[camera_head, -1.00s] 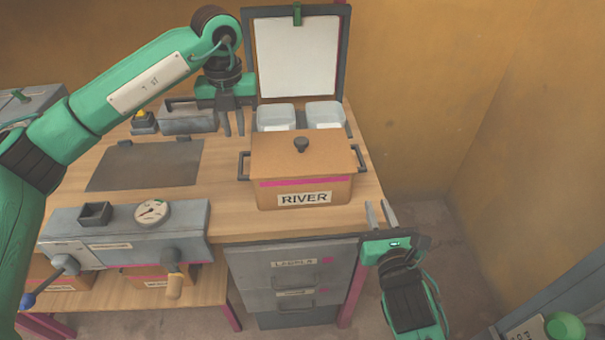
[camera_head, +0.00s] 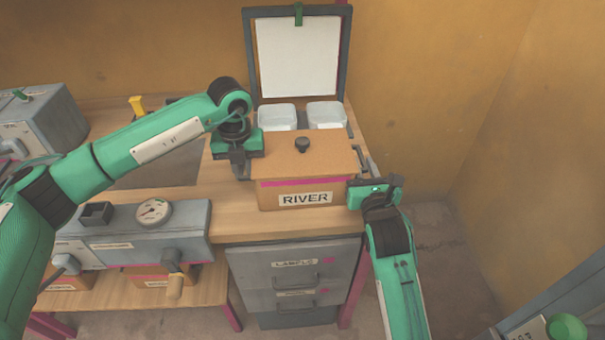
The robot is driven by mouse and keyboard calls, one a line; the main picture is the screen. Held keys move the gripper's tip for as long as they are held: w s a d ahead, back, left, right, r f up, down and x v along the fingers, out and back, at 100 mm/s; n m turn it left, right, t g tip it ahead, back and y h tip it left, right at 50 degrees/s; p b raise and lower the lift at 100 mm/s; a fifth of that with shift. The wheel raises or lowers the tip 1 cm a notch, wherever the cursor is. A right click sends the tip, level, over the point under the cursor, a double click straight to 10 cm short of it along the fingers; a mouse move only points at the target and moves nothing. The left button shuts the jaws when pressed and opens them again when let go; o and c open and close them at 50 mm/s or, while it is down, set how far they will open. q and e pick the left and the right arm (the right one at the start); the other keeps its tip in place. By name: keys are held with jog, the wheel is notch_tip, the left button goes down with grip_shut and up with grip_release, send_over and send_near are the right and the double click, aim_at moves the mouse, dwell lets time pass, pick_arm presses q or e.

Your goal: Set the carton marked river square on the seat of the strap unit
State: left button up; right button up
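The brown carton marked RIVER (camera_head: 305,170) stands on the wooden table, lidded, with a dark knob on top and a side handle at each end. My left gripper (camera_head: 240,172) is at its left handle, pointing down. The handle and fingertips overlap there, so I cannot tell whether they are closed. My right gripper (camera_head: 368,166) is at the right handle, and its grip is also unclear. No part is labelled strap unit. A dark flat plate (camera_head: 150,175) lies left on the table behind a grey gauge panel (camera_head: 135,232), partly hidden by my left arm.
White tubs (camera_head: 276,117) and an upright framed white panel (camera_head: 297,57) stand behind the carton. A grey drawer unit (camera_head: 293,275) is below the table edge. A grey box (camera_head: 42,125) stands at the far left. Bare tabletop lies between the plate and carton.

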pick_arm(q)
grip_shut()
pick_arm(e)
grip_shut()
pick_arm(q)
jog(key=shift+r, duration=0.2)
pick_arm(e)
jog(key=shift+r, duration=0.1)
